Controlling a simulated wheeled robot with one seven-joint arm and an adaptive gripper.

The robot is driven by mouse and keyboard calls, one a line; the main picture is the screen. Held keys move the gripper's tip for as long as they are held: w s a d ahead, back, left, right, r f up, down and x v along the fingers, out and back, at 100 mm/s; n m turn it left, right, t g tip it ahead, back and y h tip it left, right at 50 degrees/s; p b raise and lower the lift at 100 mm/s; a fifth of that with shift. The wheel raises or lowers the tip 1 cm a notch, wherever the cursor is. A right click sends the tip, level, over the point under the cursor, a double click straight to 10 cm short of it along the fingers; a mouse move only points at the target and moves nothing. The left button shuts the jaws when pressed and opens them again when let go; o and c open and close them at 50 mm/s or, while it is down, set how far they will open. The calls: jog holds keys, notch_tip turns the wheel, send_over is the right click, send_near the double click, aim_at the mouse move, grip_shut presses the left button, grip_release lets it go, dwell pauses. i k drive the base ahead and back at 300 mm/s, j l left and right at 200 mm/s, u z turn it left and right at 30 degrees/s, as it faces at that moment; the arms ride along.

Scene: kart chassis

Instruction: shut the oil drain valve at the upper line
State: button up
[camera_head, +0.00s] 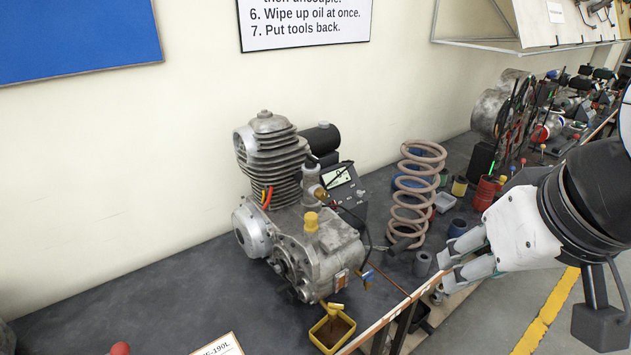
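A grey engine (300,220) with a finned cylinder stands on the dark bench. A small yellow-handled part (334,307) sits at its lower front, just above a yellow tray of brown liquid (331,330). An upright metal fitting (313,188) with a thin dark line stands beside the cylinder. I cannot tell which part is the upper-line valve, or any valve's position. My gripper (445,269) is right of the engine, apart from it, with its two fingers spread and nothing visible between them.
A tall brown coil spring (415,195) stands between engine and back-right clutter. A small display unit (343,185) is behind the engine. Cups and a grey cylinder (422,263) stand near my gripper. The bench's front edge (390,318) runs below. The bench left of the engine is mostly clear.

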aim_at(333, 308)
jog(key=u, duration=0.35)
jog(key=k+j+z, duration=0.2)
jog(key=k+j, duration=0.2)
jog(key=k, duration=0.75)
